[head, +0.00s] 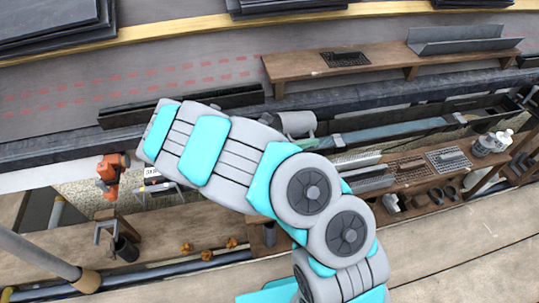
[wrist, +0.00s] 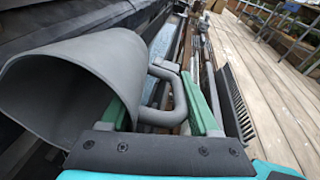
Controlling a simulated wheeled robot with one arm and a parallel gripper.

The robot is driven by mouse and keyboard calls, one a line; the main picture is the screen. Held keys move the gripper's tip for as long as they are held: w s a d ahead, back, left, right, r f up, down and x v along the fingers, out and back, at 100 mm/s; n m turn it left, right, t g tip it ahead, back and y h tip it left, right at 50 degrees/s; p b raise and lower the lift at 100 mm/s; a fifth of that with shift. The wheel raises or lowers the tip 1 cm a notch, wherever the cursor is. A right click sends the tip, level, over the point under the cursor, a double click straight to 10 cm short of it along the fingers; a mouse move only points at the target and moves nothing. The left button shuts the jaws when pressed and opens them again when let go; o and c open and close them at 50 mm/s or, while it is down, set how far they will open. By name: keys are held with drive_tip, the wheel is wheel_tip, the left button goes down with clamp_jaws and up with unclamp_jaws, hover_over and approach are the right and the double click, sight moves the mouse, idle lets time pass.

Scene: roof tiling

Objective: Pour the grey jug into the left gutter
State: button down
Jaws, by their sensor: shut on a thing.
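The grey jug (head: 297,122) shows just past my arm in the head view, above the dark eaves edge, between the two gutter runs. In the wrist view the jug (wrist: 85,85) fills the left side, its wide mouth facing left; no liquid shows inside. My gripper (wrist: 160,88) has its green fingers on either side of the jug's handle and is shut on it. In the head view my arm hides most of the gripper. The left gutter (head: 180,106) looks like the dark trough left of the jug. Its inside is mostly dark. No stream is seen.
Another gutter run (head: 400,131) with a blue-grey inside lies to the right. A wooden shelf (head: 390,60) holds a black grate and a grey channel piece. An orange tool (head: 110,175) is at left. A lower plank (head: 430,180) carries grates, small parts and grey containers (head: 492,143).

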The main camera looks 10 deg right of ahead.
sight(307, 131)
drive_tip(key=shift+a+f, duration=0.1)
drive_tip(key=shift+d+r+h+b, duration=0.2)
drive_tip(key=shift+r+h+b, duration=0.3)
drive_tip(key=shift+h, duration=0.4)
idle(0.5)
drive_tip(key=shift+s+r+t+h, duration=0.1)
drive_tip(key=shift+r+t+h, duration=0.2)
drive_tip(key=shift+r+h, duration=0.6)
